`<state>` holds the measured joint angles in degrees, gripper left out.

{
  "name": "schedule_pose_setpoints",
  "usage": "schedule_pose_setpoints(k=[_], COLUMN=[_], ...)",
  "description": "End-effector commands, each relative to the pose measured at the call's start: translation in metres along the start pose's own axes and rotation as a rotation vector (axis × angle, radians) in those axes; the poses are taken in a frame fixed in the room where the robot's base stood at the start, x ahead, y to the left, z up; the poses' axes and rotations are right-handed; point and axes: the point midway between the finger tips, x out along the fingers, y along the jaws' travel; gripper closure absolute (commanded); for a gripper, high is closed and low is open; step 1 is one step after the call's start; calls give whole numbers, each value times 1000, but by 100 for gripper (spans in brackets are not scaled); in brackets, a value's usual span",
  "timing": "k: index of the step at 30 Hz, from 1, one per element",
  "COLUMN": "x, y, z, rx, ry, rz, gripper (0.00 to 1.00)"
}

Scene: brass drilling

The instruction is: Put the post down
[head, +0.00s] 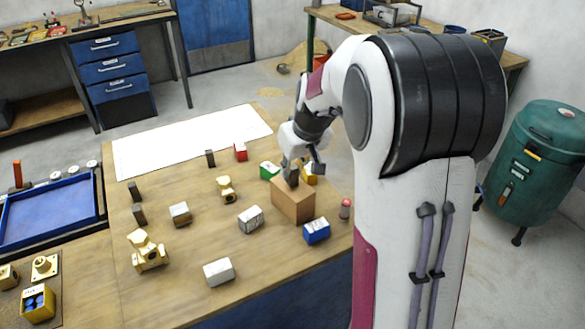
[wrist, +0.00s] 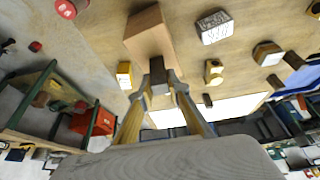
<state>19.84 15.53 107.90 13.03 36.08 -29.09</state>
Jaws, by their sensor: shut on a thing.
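My gripper (head: 300,162) is shut on a dark grey post, at the far edge of the plain wooden block (head: 293,203). In the wrist view the post (wrist: 157,70) sits between the two fingertips (wrist: 158,86), and its end meets the outline of the wooden block (wrist: 149,36). I cannot tell whether the post touches the block. Similar dark posts stand on the table: one (head: 210,158) near the white sheet, and two (head: 136,190) (head: 139,215) at the left.
Around the block are a green box (head: 269,171), a yellow box (head: 310,176), a blue box (head: 316,231) and a red-topped cylinder (head: 345,209). White-topped boxes (head: 250,219) and brass fittings (head: 149,253) are spread over the table. The white sheet (head: 190,141) is bare.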

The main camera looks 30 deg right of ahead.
Motion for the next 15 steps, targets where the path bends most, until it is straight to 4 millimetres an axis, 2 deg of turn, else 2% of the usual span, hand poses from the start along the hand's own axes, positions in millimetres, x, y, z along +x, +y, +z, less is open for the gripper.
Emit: schedule_pose_setpoints(k=[12,13,15], x=[3,3,3], y=[0,0,0], z=[1,1,1], rx=[0,0,0], ry=[1,0,0], rz=[0,0,0], gripper=[100,79,67])
